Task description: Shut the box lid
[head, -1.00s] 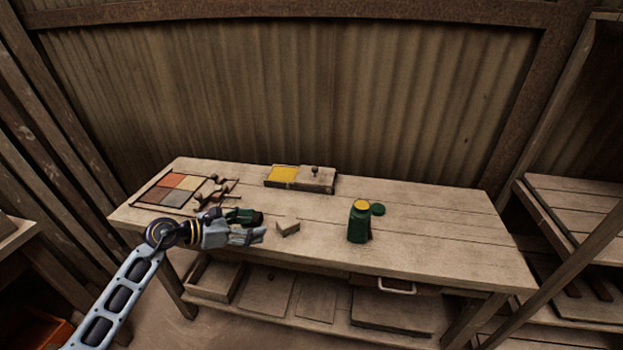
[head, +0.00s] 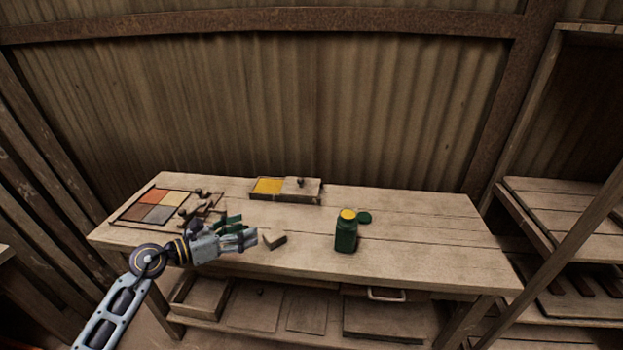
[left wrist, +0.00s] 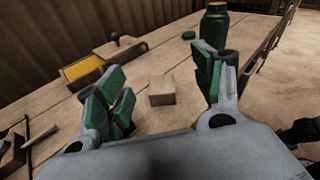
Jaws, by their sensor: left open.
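The box (head: 267,187) stands at the back of the table, with a yellow inside showing at its left part. Its wooden lid (head: 303,187) with a dark knob covers the right part, so the box is partly open. In the left wrist view the box (left wrist: 82,69) is at upper left, with the lid (left wrist: 120,47) beyond the yellow. My left gripper (head: 250,236) is over the front of the table, in front of the box and apart from it. It is open, and its fingers (left wrist: 160,88) are spread with nothing between them.
A small wooden block (head: 274,239) lies just beyond my left fingertips. A green jar (head: 346,235) with a yellow top stands to the right, a green cap (head: 364,218) beside it. A colored tile tray (head: 135,213) and wooden pieces lie left. The table's right side is clear.

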